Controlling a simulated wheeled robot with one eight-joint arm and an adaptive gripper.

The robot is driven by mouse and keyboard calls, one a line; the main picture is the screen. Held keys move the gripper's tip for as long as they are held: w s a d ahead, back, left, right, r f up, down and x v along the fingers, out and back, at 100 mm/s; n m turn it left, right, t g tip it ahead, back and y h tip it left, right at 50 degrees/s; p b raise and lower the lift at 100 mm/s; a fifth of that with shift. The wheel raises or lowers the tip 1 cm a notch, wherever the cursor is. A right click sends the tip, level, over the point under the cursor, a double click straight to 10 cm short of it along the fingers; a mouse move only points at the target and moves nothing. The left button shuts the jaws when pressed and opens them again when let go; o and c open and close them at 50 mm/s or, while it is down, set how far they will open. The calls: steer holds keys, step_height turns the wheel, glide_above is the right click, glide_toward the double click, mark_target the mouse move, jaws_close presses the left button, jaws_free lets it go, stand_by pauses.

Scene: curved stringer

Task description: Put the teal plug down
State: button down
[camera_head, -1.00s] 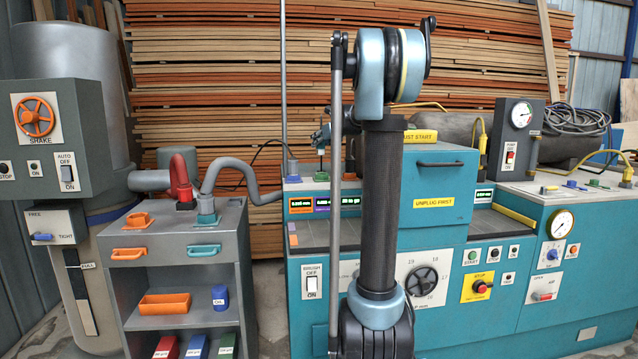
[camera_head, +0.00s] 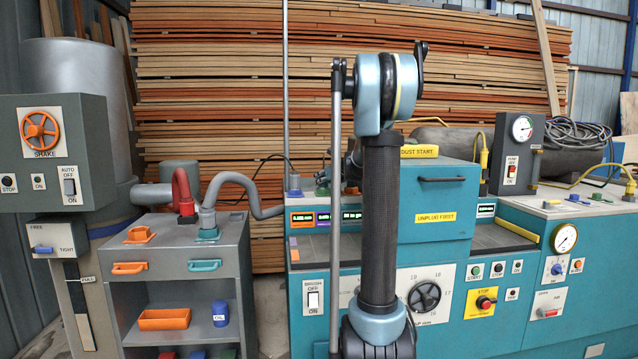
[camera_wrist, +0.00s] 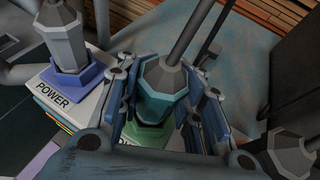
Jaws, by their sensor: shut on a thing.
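The teal plug (camera_wrist: 163,84) is a faceted block with a grey cone and cable on top. In the wrist view it stands between the fingers of my gripper (camera_wrist: 162,108), which is shut on it. A green base (camera_wrist: 148,134) lies directly under the plug; its label is mostly hidden. Whether the plug touches or sits in the base cannot be told. In the head view my arm hides most of the gripper and the plug.
A grey plug (camera_wrist: 65,38) stands on a purple base beside a POWER label, left of my gripper. Another grey plug-like part (camera_wrist: 290,152) is at lower right. The teal machine (camera_head: 435,215) fills the head view's right half; a grey cabinet (camera_head: 185,262) stands left.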

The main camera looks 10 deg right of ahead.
steer(key=c, duration=1.1)
jaws_free()
steer(key=v, duration=1.2)
steer(key=s+a+f+n+g, duration=0.25)
steer(key=s+f+n, duration=0.2)
steer(key=s, duration=0.25)
steer(key=s+a+f+n+g, duration=0.1)
steer(key=s+a+f+n, duration=0.3)
steer(key=s, duration=0.3)
steer(key=s+a+f+n+g, duration=0.2)
steer(key=s+f+n, duration=0.2)
steer(key=s+n, duration=0.25)
steer(key=s+d+f+n+g+h, duration=0.1)
steer(key=s+f+n, duration=0.4)
steer(key=s, duration=0.3)
steer(key=s+d+f+n+g+h, duration=0.1)
steer(key=s+f+n+g+h, duration=0.1)
steer(key=s+f+n, duration=0.4)
steer(key=s+d+f+n+g+h, duration=0.1)
steer(key=s+f+n, duration=0.4)
steer(key=s, duration=0.7)
steer(key=shift+d+f+g+h, duration=0.15)
steer(key=shift+f+g+h, duration=0.2)
steer(key=shift+f+h, duration=0.4)
